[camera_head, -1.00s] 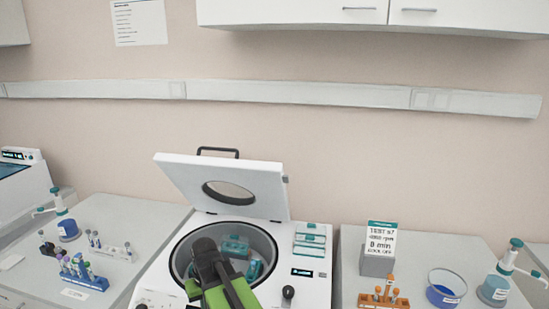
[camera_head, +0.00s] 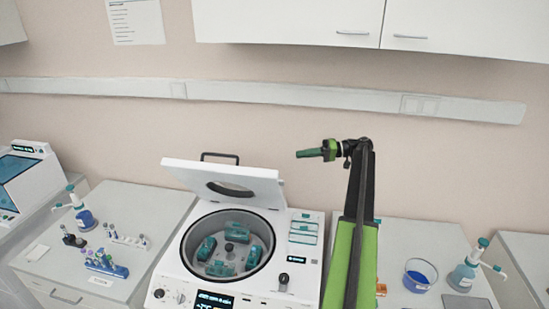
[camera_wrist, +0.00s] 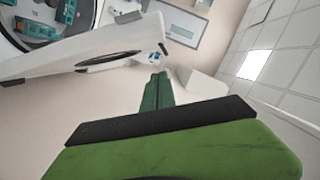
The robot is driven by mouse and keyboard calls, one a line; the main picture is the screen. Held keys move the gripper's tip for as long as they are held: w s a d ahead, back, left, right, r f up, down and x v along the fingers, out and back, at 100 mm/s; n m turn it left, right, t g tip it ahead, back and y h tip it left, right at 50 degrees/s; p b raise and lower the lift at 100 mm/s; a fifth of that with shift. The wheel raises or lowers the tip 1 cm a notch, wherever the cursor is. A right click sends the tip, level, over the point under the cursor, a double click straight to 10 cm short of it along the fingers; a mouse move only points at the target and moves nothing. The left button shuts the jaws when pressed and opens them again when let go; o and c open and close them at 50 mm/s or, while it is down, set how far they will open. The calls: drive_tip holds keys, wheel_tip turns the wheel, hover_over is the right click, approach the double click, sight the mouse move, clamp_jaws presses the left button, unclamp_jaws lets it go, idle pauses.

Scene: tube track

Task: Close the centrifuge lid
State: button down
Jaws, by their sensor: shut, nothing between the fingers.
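The white centrifuge (camera_head: 178,262) stands in the middle of the head view, with several teal buckets in its round chamber. Its white lid (camera_head: 262,183) is raised and tilted at the back, with an oval window and a dark handle (camera_head: 220,156) on its far edge. The lid also shows edge-on in the wrist view (camera_wrist: 45,62). My gripper (camera_head: 299,154) is shut and empty. It is raised to the right of the lid, a little higher than the lid's top, and points left. The fingers also show in the wrist view (camera_wrist: 155,78), apart from the lid.
A tube rack (camera_head: 106,266) and a dispenser bottle (camera_head: 84,217) stand on the left bench. A bowl of blue liquid (camera_head: 420,275) and another dispenser bottle (camera_head: 464,276) stand on the right. Wall cabinets (camera_head: 450,30) hang above. My arm hides part of the right bench.

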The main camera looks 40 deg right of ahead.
drive_tip(key=w+a+f+b, duration=0.1)
drive_tip(key=a, duration=0.2)
drive_tip(key=w+a+f+b, duration=0.1)
drive_tip(key=w+a, duration=0.1)
drive_tip(key=a, duration=0.1)
drive_tip(key=w+a+f+b, duration=0.1)
drive_tip(key=a, duration=0.3)
drive_tip(key=shift+w+a+f, duration=0.1)
drive_tip(key=shift+w+f, duration=0.1)
drive_tip(key=shift+w, duration=0.15)
drive_tip(key=shift+s+a+f+b, duration=0.15)
drive_tip(key=shift+s+a+b, duration=0.15)
drive_tip(key=shift+b, duration=0.1)
